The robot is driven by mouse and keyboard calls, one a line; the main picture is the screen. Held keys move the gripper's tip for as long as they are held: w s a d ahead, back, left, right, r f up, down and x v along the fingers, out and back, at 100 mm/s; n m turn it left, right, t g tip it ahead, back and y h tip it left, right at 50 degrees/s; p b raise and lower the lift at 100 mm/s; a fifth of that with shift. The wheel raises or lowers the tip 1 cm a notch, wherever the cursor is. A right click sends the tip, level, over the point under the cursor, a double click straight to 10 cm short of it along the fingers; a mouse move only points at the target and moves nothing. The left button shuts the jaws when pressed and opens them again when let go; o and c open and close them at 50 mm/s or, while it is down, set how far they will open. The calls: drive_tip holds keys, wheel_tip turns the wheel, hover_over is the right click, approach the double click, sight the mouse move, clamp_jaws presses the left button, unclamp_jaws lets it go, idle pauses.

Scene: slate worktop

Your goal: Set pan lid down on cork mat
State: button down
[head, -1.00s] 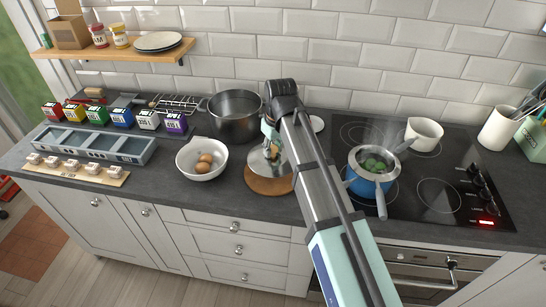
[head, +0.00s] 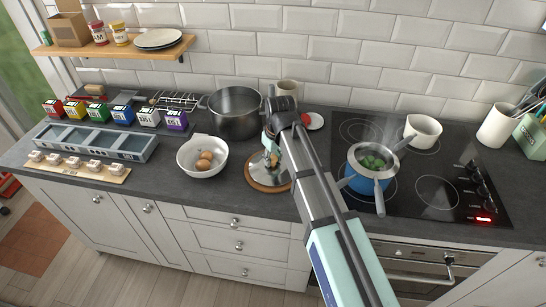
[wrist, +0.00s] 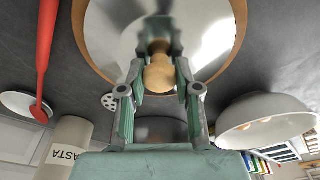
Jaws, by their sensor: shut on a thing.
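The pan lid, a shiny silver disc with a wooden knob (wrist: 159,72), is in my gripper (wrist: 160,78), which is shut on the knob. In the head view the lid (head: 262,171) lies roughly level over the round cork mat (head: 262,187), and my gripper (head: 271,148) is above it, partly hidden by my arm. The mat's brown rim (wrist: 243,30) shows around the lid in the wrist view. The lid looks very low over the mat or touching it; I cannot tell which.
A white bowl with eggs (head: 190,168) stands close on the left and a large steel pot (head: 236,126) behind it. On the right are the hob (head: 440,195) and a blue pan (head: 360,182) under a strainer (head: 352,153). A beige canister (head: 288,88) stands behind my gripper.

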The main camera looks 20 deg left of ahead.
sight(276, 167)
drive_tip(key=c, duration=0.8)
unclamp_jaws()
drive_tip(key=shift+r, duration=0.1)
wheel_tip(276, 167, up, 12)
drive_tip(key=s+d+b, duration=0.1)
drive_tip(key=b, duration=0.1)
drive_tip(key=shift+d, duration=0.2)
